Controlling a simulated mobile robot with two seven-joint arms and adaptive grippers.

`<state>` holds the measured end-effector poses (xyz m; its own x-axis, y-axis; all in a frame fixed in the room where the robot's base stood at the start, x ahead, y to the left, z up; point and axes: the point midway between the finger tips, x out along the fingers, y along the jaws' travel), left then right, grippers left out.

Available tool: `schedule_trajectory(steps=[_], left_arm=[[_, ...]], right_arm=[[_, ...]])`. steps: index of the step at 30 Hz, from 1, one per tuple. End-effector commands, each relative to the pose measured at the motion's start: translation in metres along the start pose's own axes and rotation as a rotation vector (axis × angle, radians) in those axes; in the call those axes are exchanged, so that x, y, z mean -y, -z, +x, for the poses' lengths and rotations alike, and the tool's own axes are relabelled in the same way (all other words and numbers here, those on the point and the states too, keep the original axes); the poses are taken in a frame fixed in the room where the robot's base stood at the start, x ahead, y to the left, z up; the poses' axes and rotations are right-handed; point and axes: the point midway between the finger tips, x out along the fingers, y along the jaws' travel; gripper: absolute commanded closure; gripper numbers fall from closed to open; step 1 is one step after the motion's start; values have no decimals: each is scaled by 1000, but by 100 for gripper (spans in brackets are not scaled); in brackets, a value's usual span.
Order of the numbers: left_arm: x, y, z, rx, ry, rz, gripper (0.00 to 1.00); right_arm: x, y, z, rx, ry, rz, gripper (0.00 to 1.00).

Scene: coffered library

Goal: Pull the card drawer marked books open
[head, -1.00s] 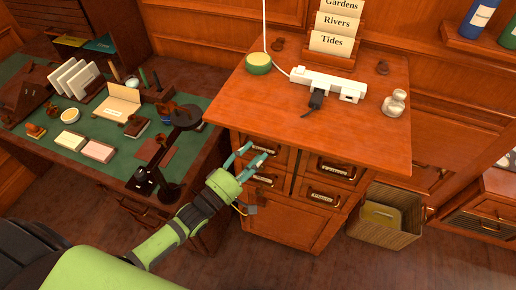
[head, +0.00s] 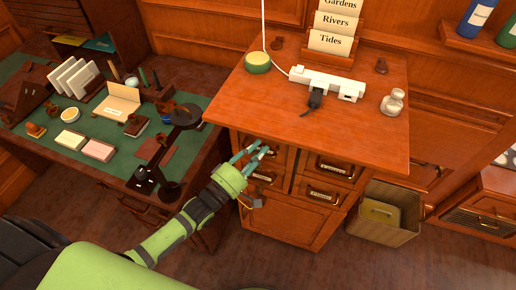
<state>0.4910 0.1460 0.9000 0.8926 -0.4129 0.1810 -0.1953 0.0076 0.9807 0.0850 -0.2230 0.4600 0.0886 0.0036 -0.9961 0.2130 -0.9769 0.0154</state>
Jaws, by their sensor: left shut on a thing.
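The wooden card cabinet (head: 300,221) stands at centre right in the head view, with small drawers in two columns, each with a label and pull. My left gripper (head: 261,150) is at the upper left drawer (head: 282,160), its fingers shut on that drawer's pull. The fingers cover the pull and most of the label, so I cannot read it. The drawer front looks about flush with the cabinet. The upper right drawer (head: 335,168), lower left drawer (head: 268,178) and lower right drawer (head: 323,194) are shut; their labels are too small to read surely. My right gripper is not in view.
The cabinet top (head: 330,130) holds a power strip (head: 328,82), a green round tin (head: 257,62) and a glass bottle (head: 393,103). A cluttered desk (head: 60,112) stands left. A bin (head: 383,215) stands right of the cabinet. Floor is clear in front.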

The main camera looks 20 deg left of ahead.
Motion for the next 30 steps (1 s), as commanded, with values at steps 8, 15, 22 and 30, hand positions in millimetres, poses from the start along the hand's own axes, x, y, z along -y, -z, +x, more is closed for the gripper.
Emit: schedule_trajectory(steps=[8,15,22,30], left_arm=[[-13,-24,-57,2,13,-2,100],[-27,-52,-124,3,13,-2,100],[-37,-74,-177,3,10,0,100],[-45,-87,-210,2,5,1,100]], right_arm=[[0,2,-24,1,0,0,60],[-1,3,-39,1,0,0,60],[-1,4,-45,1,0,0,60],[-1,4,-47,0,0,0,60]])
